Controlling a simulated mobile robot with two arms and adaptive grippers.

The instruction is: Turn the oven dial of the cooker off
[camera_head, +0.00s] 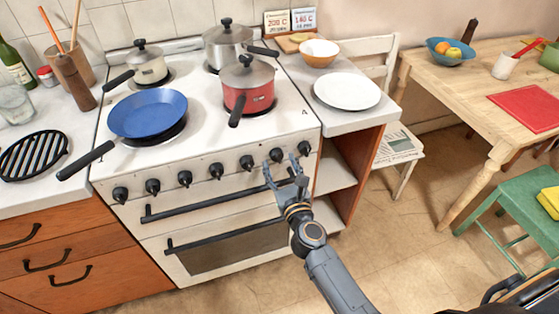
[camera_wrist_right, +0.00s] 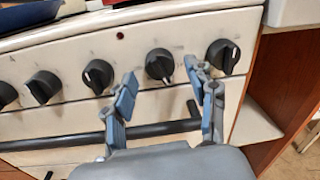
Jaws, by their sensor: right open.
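The white cooker (camera_head: 205,140) has a row of several black dials along its front panel. The second dial from the right (camera_head: 276,155) also shows in the right wrist view (camera_wrist_right: 159,65), with a pale mark near its lower edge. The rightmost dial (camera_head: 304,148) shows beside it in the right wrist view (camera_wrist_right: 222,56). No label tells which is the oven dial. My right gripper (camera_head: 283,166) is open and empty, its fingers on either side of the second dial from the right. I cannot tell whether they touch it. My left gripper is out of view.
The black oven handle bar (camera_head: 210,200) runs below the dials, close to my right gripper. A blue pan (camera_head: 148,112) and a red pot (camera_head: 249,88) stand on top, handles pointing towards the front. Open shelves (camera_head: 338,170) are right of the cooker.

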